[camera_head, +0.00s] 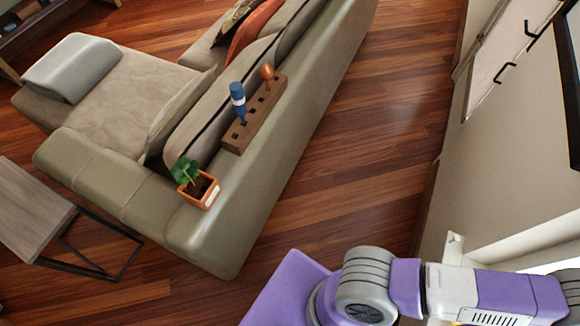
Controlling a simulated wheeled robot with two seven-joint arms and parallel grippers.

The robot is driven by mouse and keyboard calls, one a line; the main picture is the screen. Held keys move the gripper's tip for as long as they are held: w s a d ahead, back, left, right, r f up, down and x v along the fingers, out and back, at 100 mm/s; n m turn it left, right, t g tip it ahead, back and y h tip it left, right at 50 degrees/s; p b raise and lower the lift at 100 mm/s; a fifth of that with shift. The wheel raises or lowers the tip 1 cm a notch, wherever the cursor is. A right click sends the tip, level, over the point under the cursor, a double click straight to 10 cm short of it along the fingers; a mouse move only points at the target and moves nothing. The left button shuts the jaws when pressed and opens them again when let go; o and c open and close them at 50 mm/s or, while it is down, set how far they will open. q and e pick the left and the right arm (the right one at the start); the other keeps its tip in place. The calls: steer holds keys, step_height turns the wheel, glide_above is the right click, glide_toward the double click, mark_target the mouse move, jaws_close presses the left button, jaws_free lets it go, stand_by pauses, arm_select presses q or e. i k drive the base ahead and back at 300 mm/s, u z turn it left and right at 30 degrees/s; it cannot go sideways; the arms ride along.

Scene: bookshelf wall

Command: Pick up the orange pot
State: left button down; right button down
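The orange pot (207,193) is a small square planter with a green leafy plant in it. It stands on the near corner of the sofa's back (222,217), with a small white label on one side. Neither of my grippers shows in the head view. Part of my purple and white arm crosses the lower right, well apart from the pot.
A wooden rack (238,146) on the sofa back holds a blue-handled tool (239,102) and an orange-handled tool (267,76). A side table (30,213) stands at the left. Bare wood floor (345,195) lies right of the sofa, up to the wall (510,160).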

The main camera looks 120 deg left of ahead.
mark_target(199, 190)
steer(key=u, duration=3.35)
steer(key=k, duration=0.7)
steer(key=u, duration=1.5)
steer(key=i, duration=0.5)
steer(key=z, duration=0.05)
